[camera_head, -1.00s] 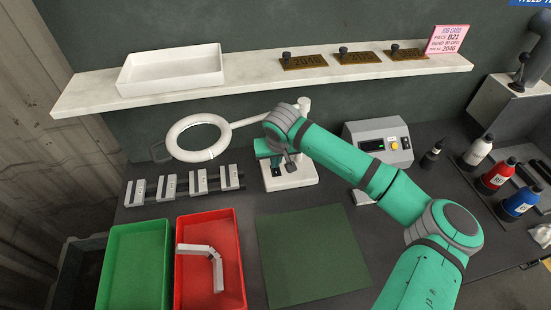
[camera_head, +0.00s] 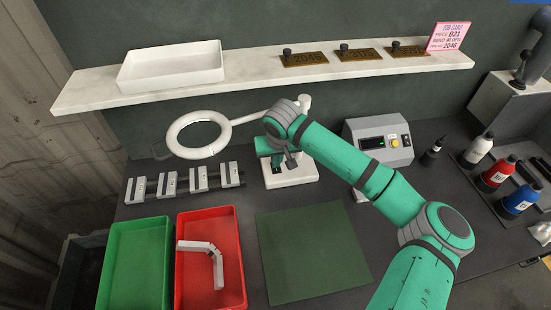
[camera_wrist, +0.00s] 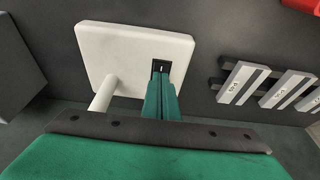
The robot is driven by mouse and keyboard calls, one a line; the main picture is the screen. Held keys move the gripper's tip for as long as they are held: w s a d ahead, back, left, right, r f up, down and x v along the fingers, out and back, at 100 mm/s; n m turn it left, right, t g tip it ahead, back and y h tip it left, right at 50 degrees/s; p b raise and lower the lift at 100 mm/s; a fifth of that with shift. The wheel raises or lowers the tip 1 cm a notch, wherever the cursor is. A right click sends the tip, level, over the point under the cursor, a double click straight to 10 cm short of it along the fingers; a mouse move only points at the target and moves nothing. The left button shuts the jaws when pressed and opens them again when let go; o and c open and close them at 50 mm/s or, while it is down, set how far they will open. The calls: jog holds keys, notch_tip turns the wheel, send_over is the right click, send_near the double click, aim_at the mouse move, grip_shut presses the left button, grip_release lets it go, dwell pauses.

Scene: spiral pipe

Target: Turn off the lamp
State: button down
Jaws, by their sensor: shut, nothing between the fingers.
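The lamp is a white ring head (camera_head: 199,135) on an arm, with a post rising from a square white base (camera_head: 303,176) on the bench. The ring looks plain white, not glowing. In the wrist view the base (camera_wrist: 125,42) shows with a dark rocker switch (camera_wrist: 161,68) near its edge. My gripper (camera_wrist: 161,84) is shut and empty, its green fingertips right at the switch and covering part of it. In the head view my gripper (camera_head: 278,165) points down over the base. I cannot tell if the fingertips press the switch.
A grey control box (camera_head: 379,141) stands right of the lamp. Slotted grey blocks (camera_head: 186,184) sit left of it. A green tray (camera_head: 137,262) and a red tray (camera_head: 236,285) with a bent pipe (camera_head: 217,262) are in front. Bottles (camera_head: 496,174) stand at right. The green mat (camera_head: 313,252) is clear.

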jog(key=shift+s+f, duration=0.15)
jog(key=shift+s, duration=0.25)
jog(key=shift+w+r, duration=0.1)
jog(key=shift+r, duration=0.4)
jog(key=v, duration=1.3)
jog(key=shift+r, duration=0.1)
jog(key=shift+w+a+r, duration=0.15)
jog(key=shift+w+a, duration=0.1)
jog(key=shift+w, duration=0.4)
